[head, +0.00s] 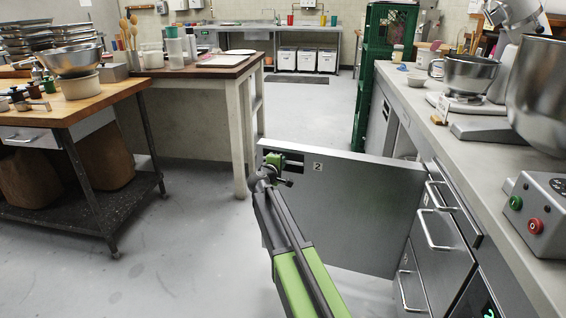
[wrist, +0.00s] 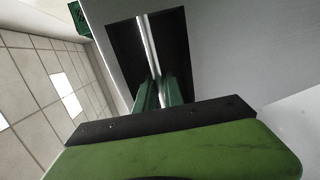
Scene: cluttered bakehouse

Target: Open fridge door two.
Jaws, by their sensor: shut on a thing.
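Fridge door two (head: 345,205), a grey metal panel marked "2", stands swung out wide from the counter on the right, its free edge toward the left. My gripper (head: 272,165) is at the door's upper left corner, at the dark recess with the handle. In the wrist view the silver bar handle (wrist: 148,45) crosses the dark recess (wrist: 125,45), and the green fingers of my gripper (wrist: 158,92) are closed around its lower part. The fingertips are partly hidden. The inside of the fridge is hidden behind the door and counter edge.
Drawers with bar handles (head: 437,230) line the counter (head: 440,130) right of the door. A wooden worktable (head: 75,105) and a white-legged table (head: 205,68) stand at left. A green crate stack (head: 385,60) stands behind the door. Grey floor (head: 190,260) is open at front left.

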